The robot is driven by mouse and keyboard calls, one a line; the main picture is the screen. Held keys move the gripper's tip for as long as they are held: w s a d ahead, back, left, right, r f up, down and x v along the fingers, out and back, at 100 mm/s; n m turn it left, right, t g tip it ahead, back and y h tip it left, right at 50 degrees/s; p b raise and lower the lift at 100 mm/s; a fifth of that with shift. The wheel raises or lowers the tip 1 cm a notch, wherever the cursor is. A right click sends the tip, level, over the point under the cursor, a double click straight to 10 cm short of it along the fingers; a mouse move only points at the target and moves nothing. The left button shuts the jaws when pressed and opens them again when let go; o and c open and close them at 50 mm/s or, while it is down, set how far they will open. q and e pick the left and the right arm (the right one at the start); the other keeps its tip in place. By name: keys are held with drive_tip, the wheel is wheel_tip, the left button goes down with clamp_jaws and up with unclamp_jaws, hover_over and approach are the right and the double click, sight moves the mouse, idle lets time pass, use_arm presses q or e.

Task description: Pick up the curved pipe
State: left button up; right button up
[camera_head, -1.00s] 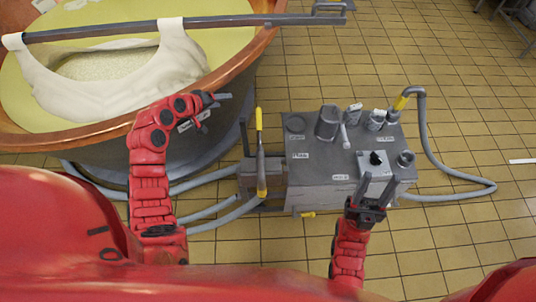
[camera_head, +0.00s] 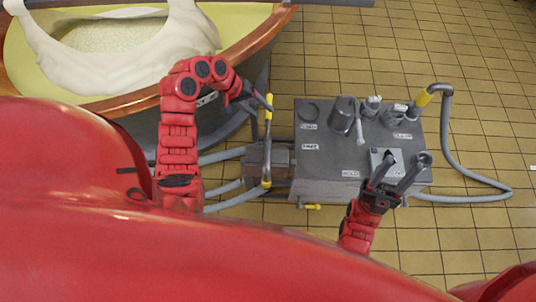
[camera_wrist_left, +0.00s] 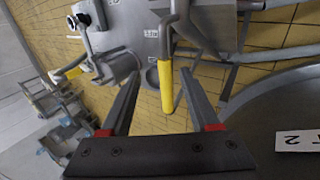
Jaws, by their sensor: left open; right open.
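A grey curved pipe with yellow grips (camera_head: 267,133) stands at the left side of the grey box unit (camera_head: 330,188). In the left wrist view its yellow sleeve (camera_wrist_left: 166,87) shows beyond and between my left fingers, with the grey bend above it. My left gripper (camera_head: 257,98) is open and empty, close to the pipe's upper yellow end in the head view. I cannot tell whether they touch. It also shows in the left wrist view (camera_wrist_left: 160,72). My right gripper (camera_head: 398,170) is open, in front of the box unit's right part.
A copper vat (camera_head: 240,48) with a white cloth (camera_head: 120,58) stands at the upper left. Grey fittings stand on the box unit. The tiled floor (camera_head: 480,70) at the right is mostly clear.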

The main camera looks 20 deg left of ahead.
use_arm(q)
drive_tip(key=shift+w+a+f+p+x, duration=0.1)
drive_tip(key=shift+a+p+x, duration=0.05)
drive_tip(key=shift+x, duration=0.95)
drive_tip(key=shift+w+a+f+p+x, duration=0.1)
drive_tip(key=shift+a+p+x, duration=0.05)
drive_tip(key=shift+x, duration=0.95)
drive_tip(key=shift+w+a+f+p+x, duration=0.1)
drive_tip(key=shift+a+p+x, duration=0.05)
drive_tip(key=shift+x, duration=1)
drive_tip(key=shift+r, duration=0.1)
clamp_jaws()
